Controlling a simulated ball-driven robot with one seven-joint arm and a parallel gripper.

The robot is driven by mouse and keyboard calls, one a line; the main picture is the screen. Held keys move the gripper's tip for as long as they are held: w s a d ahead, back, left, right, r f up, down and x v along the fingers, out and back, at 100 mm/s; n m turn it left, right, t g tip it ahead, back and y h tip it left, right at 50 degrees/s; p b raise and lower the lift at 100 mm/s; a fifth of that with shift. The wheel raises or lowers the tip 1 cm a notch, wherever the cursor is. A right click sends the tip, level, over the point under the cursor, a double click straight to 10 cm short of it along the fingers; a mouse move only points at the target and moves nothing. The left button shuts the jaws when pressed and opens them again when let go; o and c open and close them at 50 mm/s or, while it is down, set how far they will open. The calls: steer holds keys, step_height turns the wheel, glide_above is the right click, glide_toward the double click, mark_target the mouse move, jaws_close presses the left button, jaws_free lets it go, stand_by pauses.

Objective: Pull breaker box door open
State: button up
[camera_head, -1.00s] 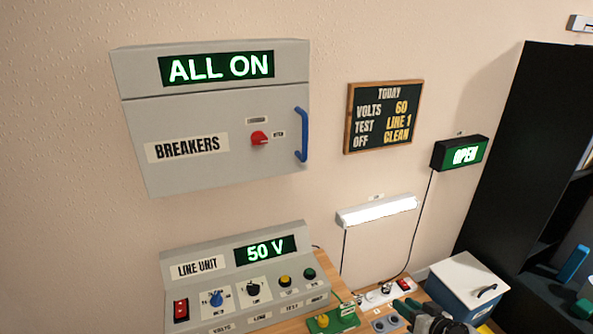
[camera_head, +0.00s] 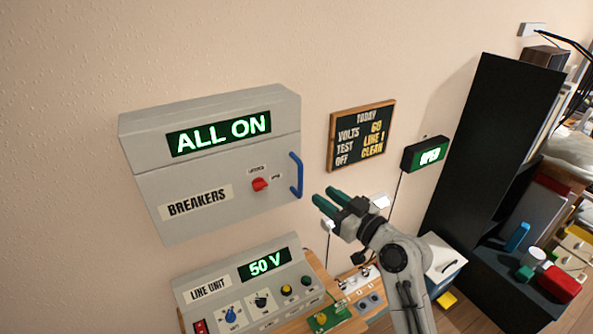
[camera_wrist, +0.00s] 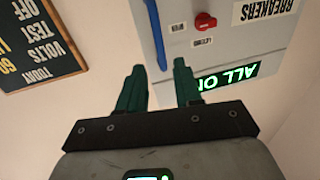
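The grey breaker box (camera_head: 152,179) hangs on the wall, its door closed, with an "ALL ON" display above. A blue vertical handle (camera_head: 296,176) is on the door's right edge, and a red knob (camera_head: 260,184) sits left of it. My gripper (camera_head: 325,200) is open and empty, to the right of the handle and slightly lower, apart from it in the picture. In the wrist view the picture is upside down: the handle (camera_wrist: 155,32) shows beyond the gap between the green fingertips (camera_wrist: 160,72), with the red knob (camera_wrist: 205,21) to its right.
The line unit (camera_head: 210,290), showing 50 V, stands on the bench below the box. A chalkboard (camera_head: 361,133) and a green sign (camera_head: 424,153) are on the wall to the right. A black shelf (camera_head: 490,150) stands further right.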

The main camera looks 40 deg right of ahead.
mark_target(302, 180)
steer(key=w+p, duration=0.1)
steer(key=w, duration=0.5)
steer(key=w+d+p, duration=0.1)
steer(key=w, duration=0.3)
steer(key=shift+p, duration=0.35)
jaws_close()
